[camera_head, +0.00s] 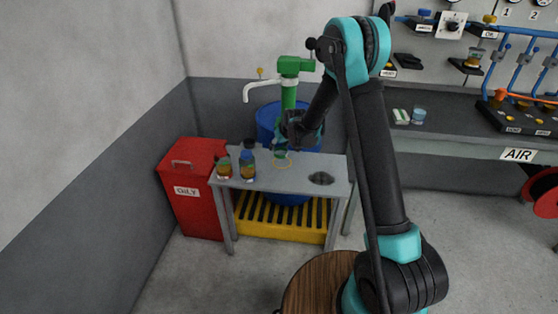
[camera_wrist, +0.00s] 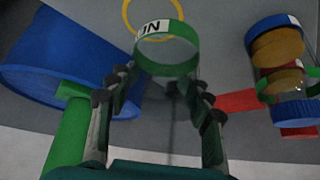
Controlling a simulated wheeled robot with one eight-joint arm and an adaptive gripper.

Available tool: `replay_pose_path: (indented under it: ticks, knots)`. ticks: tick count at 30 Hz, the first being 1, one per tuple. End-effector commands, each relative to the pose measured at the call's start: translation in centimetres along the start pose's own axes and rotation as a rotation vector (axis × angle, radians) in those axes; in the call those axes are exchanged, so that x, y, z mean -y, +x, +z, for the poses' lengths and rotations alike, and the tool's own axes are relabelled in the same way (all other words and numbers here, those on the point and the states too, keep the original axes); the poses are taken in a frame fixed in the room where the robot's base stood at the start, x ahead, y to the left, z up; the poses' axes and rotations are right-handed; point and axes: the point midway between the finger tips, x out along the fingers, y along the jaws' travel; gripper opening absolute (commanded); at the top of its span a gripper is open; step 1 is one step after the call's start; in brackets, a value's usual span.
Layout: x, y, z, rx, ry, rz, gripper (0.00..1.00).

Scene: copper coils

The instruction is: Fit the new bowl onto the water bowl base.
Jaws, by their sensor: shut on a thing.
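My gripper (camera_wrist: 158,84) is shut on a clear bowl with a green rim band (camera_wrist: 187,33) and a white label, held between the fingertips. In the head view my gripper (camera_head: 284,147) is low over the small grey table, with the green bowl (camera_head: 281,154) under it. Whether the bowl touches the tabletop is unclear. A yellow ring (camera_wrist: 129,14) lies on the tabletop just beyond the bowl; it also shows in the head view (camera_head: 289,163). I cannot pick out the water bowl base with certainty.
Blue-capped jars with amber contents (camera_head: 247,167) stand left on the grey table (camera_head: 262,188). A dark round thing (camera_head: 321,178) lies on its right. A blue drum with a green pump (camera_head: 289,92) stands behind, a red bin (camera_head: 186,205) left. A workbench (camera_head: 440,147) is at right.

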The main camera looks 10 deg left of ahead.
Motion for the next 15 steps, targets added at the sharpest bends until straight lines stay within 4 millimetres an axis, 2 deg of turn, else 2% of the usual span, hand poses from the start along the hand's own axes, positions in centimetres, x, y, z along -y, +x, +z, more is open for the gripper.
replay_pose_path:
  ticks: [1,4,11,15]
  knots:
    - [0.0,1.0,0.6,0.0,0.0,0.0,0.12]
    - [0.0,2.3,1.4,0.0,0.0,0.0,0.12]
    - [0.0,3.5,2.2,0.0,0.0,0.0,0.12]
    - [0.0,4.8,3.1,0.0,0.0,0.0,0.12]
